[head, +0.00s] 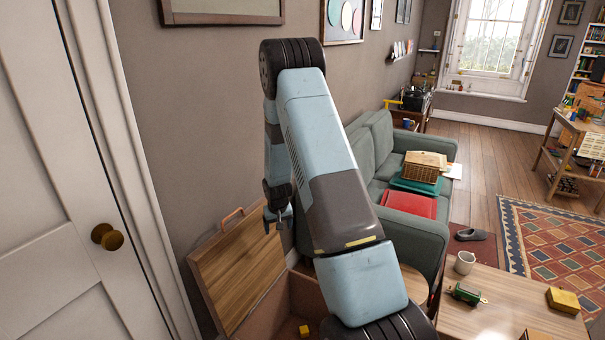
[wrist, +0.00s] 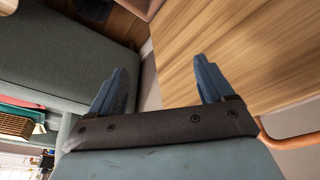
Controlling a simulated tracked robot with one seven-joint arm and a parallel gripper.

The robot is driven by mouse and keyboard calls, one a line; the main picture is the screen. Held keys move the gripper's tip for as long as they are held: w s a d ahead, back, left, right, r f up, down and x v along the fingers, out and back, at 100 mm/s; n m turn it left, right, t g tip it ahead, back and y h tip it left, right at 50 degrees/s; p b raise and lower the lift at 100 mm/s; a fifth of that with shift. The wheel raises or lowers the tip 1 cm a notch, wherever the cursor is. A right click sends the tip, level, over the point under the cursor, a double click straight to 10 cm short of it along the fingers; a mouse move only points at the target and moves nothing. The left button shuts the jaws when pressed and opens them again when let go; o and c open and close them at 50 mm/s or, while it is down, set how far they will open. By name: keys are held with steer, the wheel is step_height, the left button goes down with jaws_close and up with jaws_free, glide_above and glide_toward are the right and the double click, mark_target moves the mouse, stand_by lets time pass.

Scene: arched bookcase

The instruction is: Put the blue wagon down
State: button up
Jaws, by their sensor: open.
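My gripper (head: 278,220) is open in the head view, above the open wooden lid of a chest (head: 310,292) beside the sofa. In the wrist view my gripper (wrist: 160,75) shows two blue fingers spread apart with nothing between them. I cannot make out a blue wagon in either view. A small yellow thing (head: 304,330) lies inside the chest at the bottom edge of the head view. My arm hides part of the chest.
The chest's raised lid (head: 238,268) stands near the wall. A green sofa (head: 372,150) is close on the right. A wooden table (head: 490,310) holds a green toy (head: 466,293), a white mug (head: 464,262) and a yellow block (head: 563,300). A white door (head: 65,200) is at left.

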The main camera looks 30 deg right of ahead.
steer(key=s+a+r+t, duration=0.15)
steer(key=s+r, duration=0.25)
steer(key=r, duration=0.6)
steer(key=s+a+r, duration=0.2)
steer(key=s+r, duration=0.2)
steer(key=r, duration=0.6)
steer(key=s+a+r, duration=0.2)
steer(key=s+r, duration=0.2)
steer(key=r, duration=0.7)
steer(key=s+a+r, duration=0.1)
steer(key=s+r, duration=0.3)
steer(key=s, duration=0.5)
steer(key=s+a+r+n+t, duration=0.1)
steer(key=s+r, duration=0.3)
steer(key=s, duration=0.5)
steer(key=s+a+r, duration=0.3)
steer(key=s+r, duration=0.1)
steer(key=s, duration=0.6)
steer(key=shift+r+n+y, duration=0.25)
steer(key=shift+n+y, duration=0.15)
